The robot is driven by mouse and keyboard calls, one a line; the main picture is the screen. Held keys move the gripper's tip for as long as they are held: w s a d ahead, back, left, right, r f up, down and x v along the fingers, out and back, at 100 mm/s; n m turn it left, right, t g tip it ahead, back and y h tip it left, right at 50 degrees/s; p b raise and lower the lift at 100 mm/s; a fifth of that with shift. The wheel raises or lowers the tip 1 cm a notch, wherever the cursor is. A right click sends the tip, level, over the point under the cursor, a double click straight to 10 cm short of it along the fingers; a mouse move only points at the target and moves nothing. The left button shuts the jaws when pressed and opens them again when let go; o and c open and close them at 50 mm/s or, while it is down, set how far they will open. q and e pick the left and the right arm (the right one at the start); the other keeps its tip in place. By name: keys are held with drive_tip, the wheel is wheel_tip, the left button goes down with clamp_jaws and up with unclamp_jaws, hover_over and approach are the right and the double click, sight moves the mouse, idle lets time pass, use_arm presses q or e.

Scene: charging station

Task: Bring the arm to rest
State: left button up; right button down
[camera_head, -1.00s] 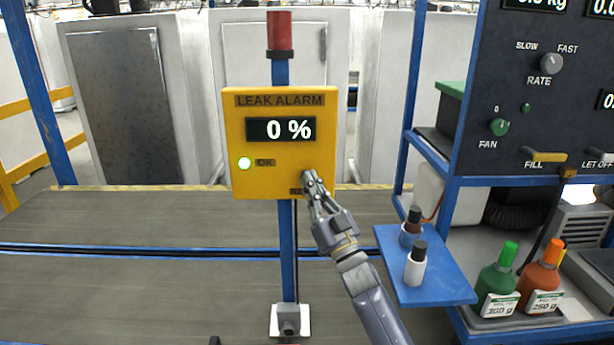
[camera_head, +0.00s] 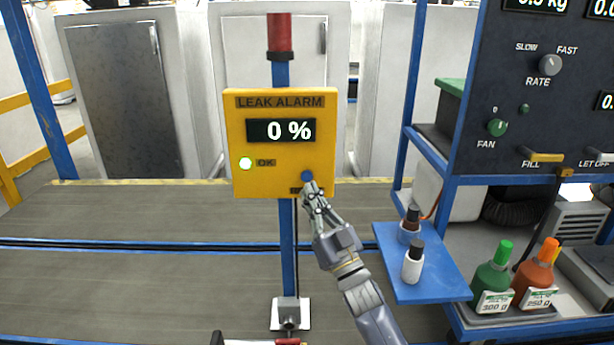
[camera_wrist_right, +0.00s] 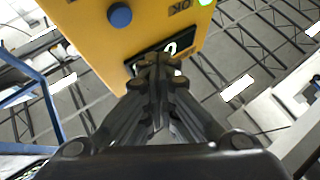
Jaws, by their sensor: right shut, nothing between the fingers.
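My right gripper (camera_head: 312,193) is shut and empty, just below and in front of the lower right corner of the yellow leak alarm box (camera_head: 245,130). The box reads 0 % with a green OK light (camera_head: 245,163) lit. A blue round button (camera_head: 307,176) shows just above the fingertips. In the right wrist view the closed fingers (camera_wrist_right: 160,68) point toward the yellow box (camera_wrist_right: 90,38), with the blue button (camera_wrist_right: 120,15) to their upper left. I cannot tell the exact gap to the box.
A blue shelf (camera_head: 425,275) with two small capped bottles stands right of my right arm. Green (camera_head: 495,280) and orange (camera_head: 538,278) bottles stand on the rack farther right. The box hangs on a blue post (camera_head: 288,245). The floor left of it is clear.

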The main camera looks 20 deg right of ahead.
idle(0.4)
drive_tip(key=s+f+m+g+h, duration=0.1)
drive_tip(key=s+f+g+h, duration=0.15)
drive_tip(key=f, duration=1.05)
drive_tip(key=s+d+f+g+h, duration=0.1)
drive_tip(key=f+g, duration=0.3)
drive_tip(key=f, duration=1)
drive_tip(key=s+f+m+g+h, duration=0.1)
drive_tip(key=s+f+g+h, duration=0.15)
drive_tip(key=f, duration=1.05)
drive_tip(key=s+d+f+g, duration=0.1)
drive_tip(key=s+f+g, duration=0.5)
drive_tip(key=s+f, duration=1.1)
drive_tip(key=s+f+g, duration=0.2)
drive_tip(key=s+f, duration=0.3)
drive_tip(key=s, duration=0.6)
drive_tip(key=s+d+f+g, duration=0.1)
drive_tip(key=s+f+g, duration=0.2)
drive_tip(key=s, duration=0.9)
drive_tip(key=s+f+n+g, duration=0.1)
drive_tip(key=s+f+g, duration=0.2)
drive_tip(key=s+f, duration=0.6)
drive_tip(key=s, duration=0.3)
drive_tip(key=shift+d+h, duration=0.2)
drive_tip(key=shift+h, duration=0.1)
